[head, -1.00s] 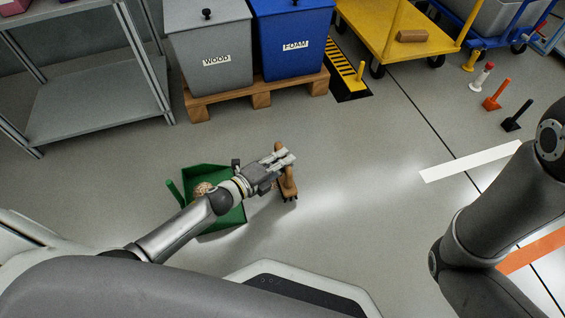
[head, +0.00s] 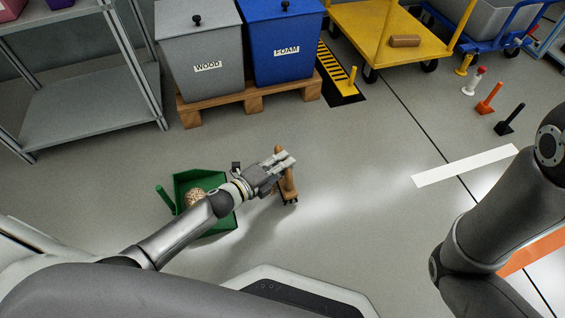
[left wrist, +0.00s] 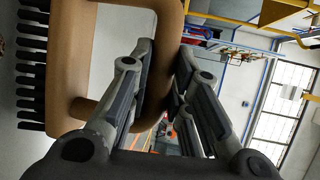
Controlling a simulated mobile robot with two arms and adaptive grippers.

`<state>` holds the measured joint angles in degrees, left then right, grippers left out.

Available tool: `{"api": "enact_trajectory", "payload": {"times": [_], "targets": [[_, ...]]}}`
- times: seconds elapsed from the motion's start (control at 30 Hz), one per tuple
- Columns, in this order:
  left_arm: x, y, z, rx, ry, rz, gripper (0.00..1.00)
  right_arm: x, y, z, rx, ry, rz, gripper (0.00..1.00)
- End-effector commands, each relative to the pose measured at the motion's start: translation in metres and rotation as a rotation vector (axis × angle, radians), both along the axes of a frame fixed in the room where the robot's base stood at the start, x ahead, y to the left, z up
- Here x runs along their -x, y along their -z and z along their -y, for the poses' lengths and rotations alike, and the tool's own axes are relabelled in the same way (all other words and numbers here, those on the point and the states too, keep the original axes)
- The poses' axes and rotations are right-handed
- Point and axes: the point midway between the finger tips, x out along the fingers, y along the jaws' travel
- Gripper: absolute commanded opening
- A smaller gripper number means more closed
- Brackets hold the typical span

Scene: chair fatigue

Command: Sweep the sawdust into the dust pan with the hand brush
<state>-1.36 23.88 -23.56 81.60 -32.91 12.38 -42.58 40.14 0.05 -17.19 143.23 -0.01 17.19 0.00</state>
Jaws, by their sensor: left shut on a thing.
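A green dust pan (head: 183,184) lies on the floor, partly covered by my left arm. A tan pile of sawdust (head: 195,196) sits in it, part of it hidden by the arm. The wooden hand brush (head: 288,190) is to the right of the pan, apart from it, bristles low over the floor; I cannot tell whether they touch. My left gripper (head: 285,160) is shut on the brush's handle. In the left wrist view the brush's looped handle (left wrist: 92,55) passes between the fingers, with dark bristles (left wrist: 31,75) at the left. My right gripper is out of view.
A wood bin (head: 202,45) and a foam bin (head: 287,45) stand on a pallet (head: 230,110) behind. A metal shelf (head: 85,95) is at the left, a yellow cart (head: 365,28) at the back. Floor right of the brush is clear.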

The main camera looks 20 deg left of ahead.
Motion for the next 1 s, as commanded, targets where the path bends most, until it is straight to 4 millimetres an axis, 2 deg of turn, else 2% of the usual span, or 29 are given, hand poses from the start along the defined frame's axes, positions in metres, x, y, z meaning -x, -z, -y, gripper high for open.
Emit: {"api": "enact_trajectory", "payload": {"times": [1.0], "targets": [[-0.0003,0.0085,0.0002,0.001,0.000,0.002,0.00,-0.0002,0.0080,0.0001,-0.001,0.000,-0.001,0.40]]}}
